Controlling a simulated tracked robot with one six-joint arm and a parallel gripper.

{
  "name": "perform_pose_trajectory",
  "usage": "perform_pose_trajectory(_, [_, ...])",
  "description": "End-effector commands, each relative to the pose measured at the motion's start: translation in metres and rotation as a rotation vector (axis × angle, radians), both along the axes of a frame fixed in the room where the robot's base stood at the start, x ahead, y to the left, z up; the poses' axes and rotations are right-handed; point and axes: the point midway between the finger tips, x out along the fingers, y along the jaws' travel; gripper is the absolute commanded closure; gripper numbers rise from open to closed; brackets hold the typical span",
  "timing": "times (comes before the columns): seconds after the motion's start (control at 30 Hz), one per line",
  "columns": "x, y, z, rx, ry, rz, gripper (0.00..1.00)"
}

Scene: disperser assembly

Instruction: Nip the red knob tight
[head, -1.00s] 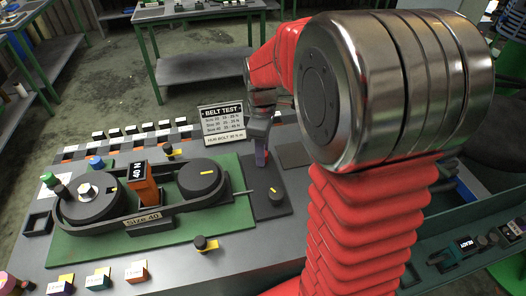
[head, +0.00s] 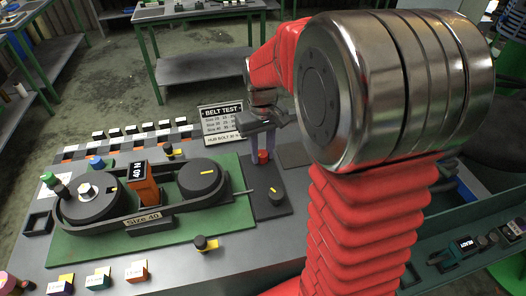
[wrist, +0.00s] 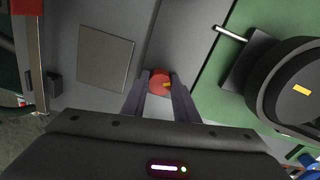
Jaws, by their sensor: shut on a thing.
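The red knob (head: 263,155) stands on a dark plate (head: 284,206) at the right of the green belt fixture.
A belt test sign (head: 220,121) stands behind my gripper. A bare grey square plate (wrist: 106,58) lies beside the knob's plate.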

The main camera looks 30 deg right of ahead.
Motion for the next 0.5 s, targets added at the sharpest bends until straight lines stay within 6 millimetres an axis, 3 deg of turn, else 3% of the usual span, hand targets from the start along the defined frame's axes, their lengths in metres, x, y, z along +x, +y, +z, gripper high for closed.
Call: perform_pose_trajectory(0.5, [0.0007,0.0002,0.0007,0.0,-0.002,-0.489,0.96])
